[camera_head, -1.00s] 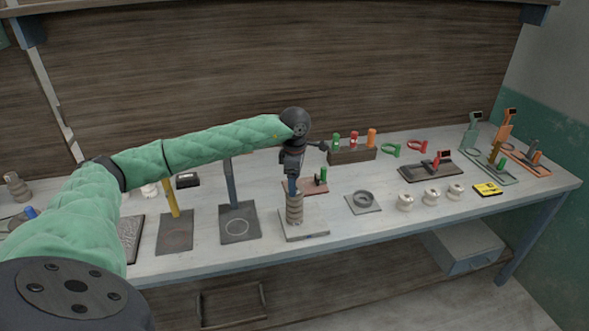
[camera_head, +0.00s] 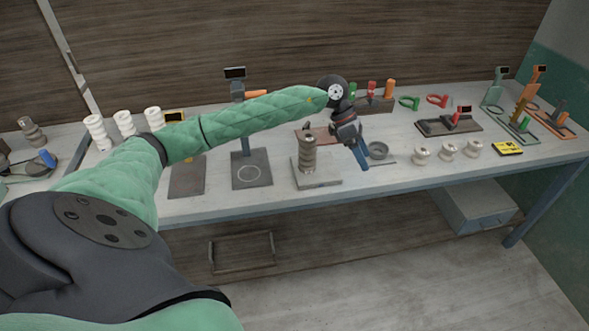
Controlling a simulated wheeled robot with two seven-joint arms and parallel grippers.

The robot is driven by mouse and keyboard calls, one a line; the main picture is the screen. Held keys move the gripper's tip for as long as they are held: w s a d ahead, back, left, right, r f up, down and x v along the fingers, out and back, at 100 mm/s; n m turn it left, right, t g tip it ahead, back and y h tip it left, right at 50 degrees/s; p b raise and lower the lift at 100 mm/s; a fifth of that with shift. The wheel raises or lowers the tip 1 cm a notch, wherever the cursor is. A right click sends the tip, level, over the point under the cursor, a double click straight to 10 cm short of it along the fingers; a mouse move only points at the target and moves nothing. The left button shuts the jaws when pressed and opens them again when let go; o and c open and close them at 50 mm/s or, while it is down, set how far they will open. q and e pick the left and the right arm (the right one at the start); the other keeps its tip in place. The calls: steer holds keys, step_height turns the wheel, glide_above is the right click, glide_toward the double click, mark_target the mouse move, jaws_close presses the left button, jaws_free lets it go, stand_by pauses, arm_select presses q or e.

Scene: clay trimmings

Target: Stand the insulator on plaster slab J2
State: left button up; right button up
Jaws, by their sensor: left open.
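A grey-brown ribbed insulator (camera_head: 307,155) stands upright on a pale square slab (camera_head: 322,184) near the front edge of the bench. No label can be read on the slab, so I cannot tell whether it is J2. My left gripper (camera_head: 362,160) is to the right of the insulator, apart from it, with its blue-grey fingers pointing down and nothing held. The gripper is open. My left arm reaches across the bench from the left. My right gripper is not in view.
A dark plate with a circle (camera_head: 253,181) bears a post left of the slab. White ribbed insulators (camera_head: 125,124) stand at the back left. The bench's front edge is close.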

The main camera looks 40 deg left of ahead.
arm_select(q)
steer(key=d+f+n+t+h, duration=0.3)
steer(key=d+n+t+h, duration=0.4)
steer(key=d+n+h, duration=0.65)
steer(key=a+f+n+t+y, duration=0.35)
steer(key=f+n+y, duration=0.55)
steer(key=f, duration=0.5)
steer(key=a+f+n+t+y, duration=0.3)
steer(key=f+n+t+y, duration=0.35)
steer(key=f+n, duration=0.65)
steer(key=s+a+f+n+g+y, duration=0.1)
steer(key=s+f+n+g+y, duration=0.25)
steer(key=s+f, duration=0.65)
steer(key=s+a+f+n+g+y, duration=0.15)
steer(key=s+f+g, duration=0.4)
steer(key=f, duration=0.75)
steer(key=s+d+f+n+g, duration=0.1)
steer(key=s+f+g, duration=0.1)
steer(key=s+f, duration=0.3)
steer(key=s+d+f+n+g, duration=0.2)
steer(key=s+f, duration=0.2)
steer(key=s, duration=0.8)
steer(key=s+d+f+n+g, duration=0.1)
steer(key=s+f+n+g, duration=0.1)
steer(key=s+f, duration=0.3)
steer(key=s, duration=0.4)
steer(key=shift+s+d+f, duration=0.15)
steer(key=shift+d+f, duration=0.05)
steer(key=shift+f, duration=0.15)
steer(key=shift+n, duration=0.25)
